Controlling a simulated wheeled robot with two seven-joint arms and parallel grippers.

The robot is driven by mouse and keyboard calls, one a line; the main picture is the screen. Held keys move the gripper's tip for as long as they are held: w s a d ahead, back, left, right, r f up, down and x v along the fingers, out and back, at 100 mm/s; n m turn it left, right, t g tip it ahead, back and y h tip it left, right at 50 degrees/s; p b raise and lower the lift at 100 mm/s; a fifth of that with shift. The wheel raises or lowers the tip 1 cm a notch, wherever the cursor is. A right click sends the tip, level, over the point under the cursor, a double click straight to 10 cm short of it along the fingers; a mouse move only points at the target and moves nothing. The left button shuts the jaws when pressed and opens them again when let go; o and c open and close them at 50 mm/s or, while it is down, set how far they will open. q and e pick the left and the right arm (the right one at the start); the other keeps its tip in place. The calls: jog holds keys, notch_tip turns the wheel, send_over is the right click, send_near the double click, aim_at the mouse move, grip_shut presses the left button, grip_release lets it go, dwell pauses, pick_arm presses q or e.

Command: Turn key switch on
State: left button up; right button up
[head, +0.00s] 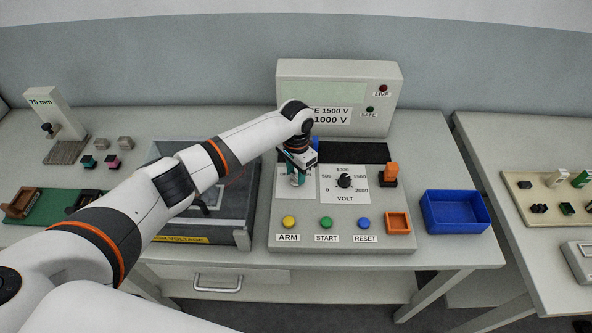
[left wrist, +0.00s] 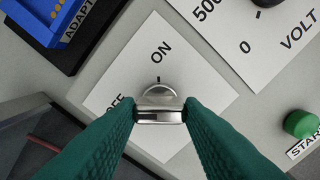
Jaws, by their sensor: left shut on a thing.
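The key switch sits on a white plate (left wrist: 205,95) marked OFF and ON, on the grey control panel (head: 330,243). In the left wrist view a silver key head (left wrist: 160,116) is between the teal fingertips of my left gripper (left wrist: 160,112), which is shut on it. A round metal collar (left wrist: 160,92) shows just behind the key. A small dark mark stands above it, on the side of the ON label. The OFF label is partly covered by the left finger. In the head view my left gripper (head: 297,178) covers the switch. My right gripper is out of view.
The voltage dial (head: 344,181) is just right of my gripper. ARM, START (head: 326,223) and RESET buttons line the panel front. An orange block (head: 391,170) and a blue bin (head: 455,211) are farther right. A display box (head: 337,97) stands behind, its red and green lamps looking dark.

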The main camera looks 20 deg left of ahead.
pick_arm(q)
jog(key=m+p, duration=0.1)
jog(key=m, duration=0.2)
jog(key=shift+r+m, duration=0.1)
jog(key=shift+m, duration=0.3)
jog(key=m, duration=0.4)
jog(key=shift+m, duration=0.3)
jog(key=m, duration=0.4)
jog(key=shift+m, duration=2.5)
jog(key=o, duration=1)
